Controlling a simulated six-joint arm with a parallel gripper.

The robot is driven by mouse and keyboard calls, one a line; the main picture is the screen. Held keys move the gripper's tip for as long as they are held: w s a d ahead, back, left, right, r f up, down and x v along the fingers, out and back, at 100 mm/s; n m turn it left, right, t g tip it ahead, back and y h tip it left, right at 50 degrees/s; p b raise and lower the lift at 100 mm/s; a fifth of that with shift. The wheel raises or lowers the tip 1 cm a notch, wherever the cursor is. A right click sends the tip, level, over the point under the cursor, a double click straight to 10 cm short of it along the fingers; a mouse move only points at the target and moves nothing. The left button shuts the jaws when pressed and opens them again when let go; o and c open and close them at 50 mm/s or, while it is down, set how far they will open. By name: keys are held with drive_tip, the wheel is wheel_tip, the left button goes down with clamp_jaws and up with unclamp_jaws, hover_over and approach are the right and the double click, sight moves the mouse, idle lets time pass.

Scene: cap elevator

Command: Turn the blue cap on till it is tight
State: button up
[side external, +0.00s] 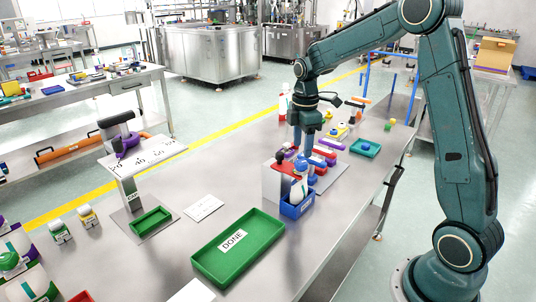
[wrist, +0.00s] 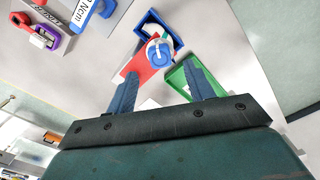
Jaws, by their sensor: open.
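A round blue cap (wrist: 158,52) shows from above in the wrist view, ahead of my open fingers and beside a red part (wrist: 132,66). In the side view the blue cap (side external: 300,164) sits above a white bottle (side external: 299,188) at the blue bin (side external: 297,208). The threads are hidden, so I cannot tell how far the cap is turned. My gripper (wrist: 162,72) is open, with nothing visible between its fingers. In the side view my gripper (side external: 301,146) points down above the cap area, partly hidden among the parts there.
A green tray marked DONE (side external: 260,232) lies in front of the bin. A white board with a scale (side external: 145,157) and a small green tray (side external: 150,221) stand at left. Red and purple blocks and a teal tray (side external: 366,148) lie behind. The bench between the trays is mostly clear.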

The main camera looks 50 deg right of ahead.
sight(301, 162)
drive_tip(key=shift+f, duration=2.7)
drive_tip(key=shift+c, duration=0.4)
drive_tip(key=c, duration=0.9)
